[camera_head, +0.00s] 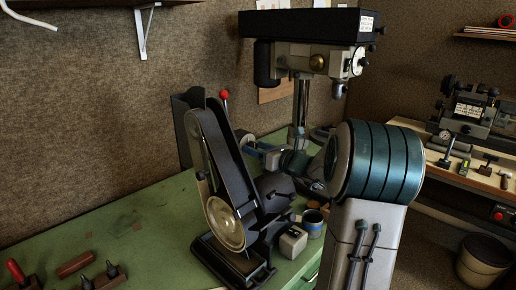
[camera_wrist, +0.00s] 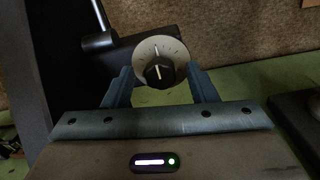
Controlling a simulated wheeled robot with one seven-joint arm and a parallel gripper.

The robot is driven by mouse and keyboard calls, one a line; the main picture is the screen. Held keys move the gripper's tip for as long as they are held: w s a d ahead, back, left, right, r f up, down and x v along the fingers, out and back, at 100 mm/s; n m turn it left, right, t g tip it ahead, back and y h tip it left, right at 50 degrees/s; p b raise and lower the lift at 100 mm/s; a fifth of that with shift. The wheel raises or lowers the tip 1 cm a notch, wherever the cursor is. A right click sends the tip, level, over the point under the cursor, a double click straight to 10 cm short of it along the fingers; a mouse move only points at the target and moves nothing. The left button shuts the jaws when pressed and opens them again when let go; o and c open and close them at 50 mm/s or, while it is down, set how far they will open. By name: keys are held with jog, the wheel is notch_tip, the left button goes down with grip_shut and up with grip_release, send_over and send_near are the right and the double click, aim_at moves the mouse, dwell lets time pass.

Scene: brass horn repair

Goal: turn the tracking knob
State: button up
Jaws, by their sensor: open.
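The tracking knob (camera_wrist: 159,71) is a black knob with a white pointer line on a round pale dial with marks. In the wrist view it shows between the two blue-grey fingers of my gripper (camera_wrist: 158,79). The fingers are open, one on each side of the knob; I cannot tell whether either touches it. The belt sander (camera_head: 222,190), black with a pale round disc low on its side, stands on the green bench.
A drill press (camera_head: 312,58) rises behind. A small grey box (camera_head: 293,241) and a tin (camera_head: 312,222) stand right of the sander. A red-topped lever (camera_head: 223,95) sticks up behind it. The green bench (camera_head: 140,225) is clear to the left, with hand tools at front left.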

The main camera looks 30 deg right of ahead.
jog(key=c, duration=1)
jog(key=shift+o, duration=0.2)
jog(key=shift+f+n+b, duration=0.15)
jog(key=shift+n+b, duration=0.15)
jog(key=shift+b, duration=0.3)
jog(key=n+b, duration=0.5)
jog(key=b, duration=0.3)
jog(key=shift+a+b, duration=0.1)
jog(key=shift+b, duration=0.25)
jog(key=shift+n, duration=0.4)
